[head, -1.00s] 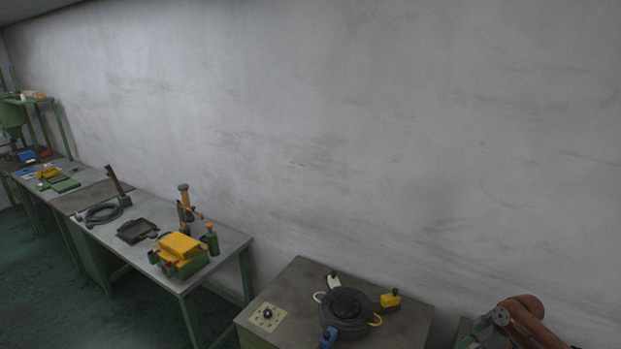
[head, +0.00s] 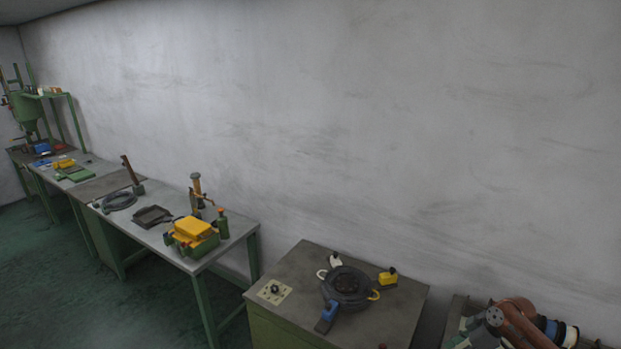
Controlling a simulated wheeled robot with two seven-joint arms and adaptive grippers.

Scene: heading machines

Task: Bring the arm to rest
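Neither of my grippers is in the head view, and I cannot make out either arm. The view holds a grey wall, a row of workbenches and a green floor. The state of both grippers is hidden from me.
A grey-topped cabinet (head: 388,312) in front bears a dark coil (head: 347,284) with blue and yellow parts. Left of it, a bench (head: 163,238) holds a yellow-topped box (head: 194,228). Brown-orange curved pipes (head: 518,322) are at the lower right. Green floor (head: 70,275) is clear at left.

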